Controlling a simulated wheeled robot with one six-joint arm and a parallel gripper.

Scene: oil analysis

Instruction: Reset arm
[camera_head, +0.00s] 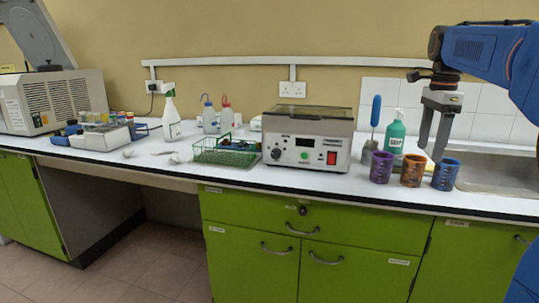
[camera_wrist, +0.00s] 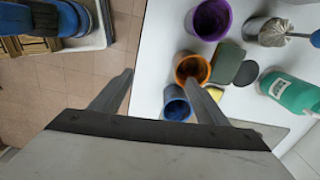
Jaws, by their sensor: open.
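My gripper (camera_head: 433,135) hangs at the end of my blue arm, above the right part of the bench. Its two fingers are apart with nothing between them; they also show spread in the wrist view (camera_wrist: 160,88). Below it stand three open cups in a row: a purple cup (camera_head: 381,167), an orange-brown cup (camera_head: 413,170) and a blue cup (camera_head: 446,173). In the wrist view the purple cup (camera_wrist: 211,18), orange cup (camera_wrist: 192,68) and blue cup (camera_wrist: 177,103) are seen from above. The right finger partly overlaps the orange and blue cups there.
A green soap bottle (camera_head: 395,135) and a blue-handled brush in a holder (camera_head: 375,120) stand behind the cups. A sink (camera_head: 495,176) lies right. A grey device with a red switch (camera_head: 308,140) and a green rack (camera_head: 226,156) stand left. The bench front edge (camera_head: 300,192) is clear.

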